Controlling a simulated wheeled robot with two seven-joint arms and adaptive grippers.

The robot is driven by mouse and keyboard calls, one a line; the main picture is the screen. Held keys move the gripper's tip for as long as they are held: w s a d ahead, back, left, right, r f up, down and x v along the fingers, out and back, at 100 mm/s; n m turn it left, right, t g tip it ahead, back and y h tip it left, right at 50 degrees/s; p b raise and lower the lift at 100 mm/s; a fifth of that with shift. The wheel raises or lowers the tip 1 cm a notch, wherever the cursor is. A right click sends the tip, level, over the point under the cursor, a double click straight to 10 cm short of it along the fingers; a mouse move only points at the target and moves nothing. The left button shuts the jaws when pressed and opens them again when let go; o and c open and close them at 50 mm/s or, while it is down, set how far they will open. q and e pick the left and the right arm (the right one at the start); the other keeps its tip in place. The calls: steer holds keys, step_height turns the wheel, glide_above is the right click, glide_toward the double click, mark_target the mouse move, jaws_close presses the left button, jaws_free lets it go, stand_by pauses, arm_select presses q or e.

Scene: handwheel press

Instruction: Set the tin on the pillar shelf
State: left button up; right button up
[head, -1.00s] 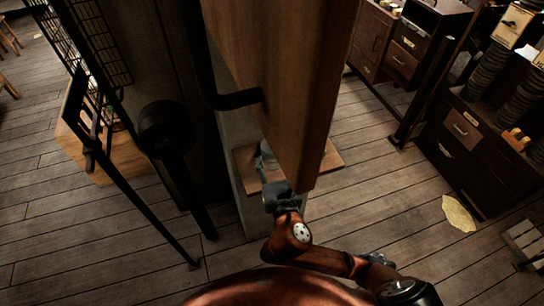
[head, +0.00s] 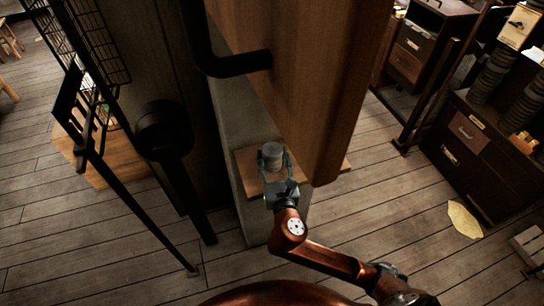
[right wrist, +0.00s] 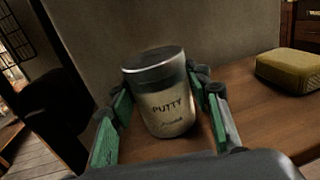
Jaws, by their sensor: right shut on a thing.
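The tin (head: 272,152) is a grey can with a dark lid; its label reads PUTTY in the right wrist view (right wrist: 162,98). My right gripper (head: 274,172) is shut on its sides, and its green-edged fingers flank the tin in the right wrist view (right wrist: 162,112). The tin is slightly tilted in that view. The pillar shelf (head: 245,166) is a brown wooden board against the grey pillar; its top also shows in the right wrist view (right wrist: 255,100). The tin is over the shelf; I cannot tell whether its base touches. My left gripper is out of view.
A yellow-green box (right wrist: 289,68) sits on the shelf to the right of the tin. A large wooden panel (head: 310,90) rises beside the shelf. A black bent pipe (head: 225,66) and black metal frame stand left. Dark drawer cabinets (head: 465,140) stand right.

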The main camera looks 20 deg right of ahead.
steer(key=shift+r, duration=0.1)
steer(key=o, duration=1.4)
steer(key=s, duration=0.4)
steer(key=s+a+p, duration=0.1)
steer(key=s, duration=0.7)
steer(key=shift+a+p, duration=0.25)
steer(key=shift+p, duration=0.05)
